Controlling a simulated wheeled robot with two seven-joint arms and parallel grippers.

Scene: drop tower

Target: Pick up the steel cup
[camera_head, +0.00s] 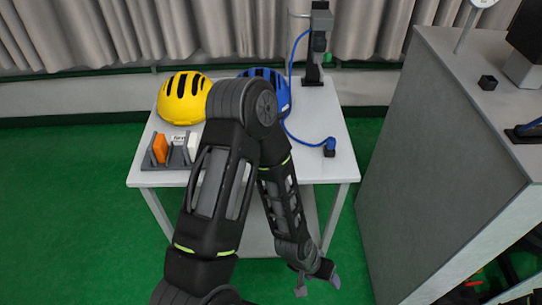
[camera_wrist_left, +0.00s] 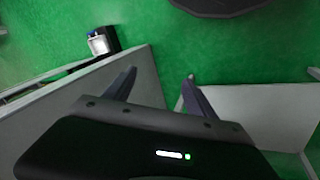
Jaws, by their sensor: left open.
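I see no steel cup that I can make out in either view. My left gripper (camera_head: 318,286) hangs low in the head view, in front of the white table and left of the grey cabinet. In the left wrist view the left gripper (camera_wrist_left: 158,80) is open, its two fingers apart with nothing between them. Green floor shows beyond the fingertips. A small pale item with a blue spot (camera_wrist_left: 98,44) sits against a dark block at upper left there; I cannot tell what it is. My right gripper is not in view.
The white table (camera_head: 325,165) holds a yellow helmet (camera_head: 184,97), a partly hidden blue helmet (camera_head: 283,88), a grey rack (camera_head: 177,157) with an orange block (camera_head: 160,148), and a stand (camera_head: 313,60) with a blue cable. The grey cabinet (camera_head: 430,165) stands close right of my gripper.

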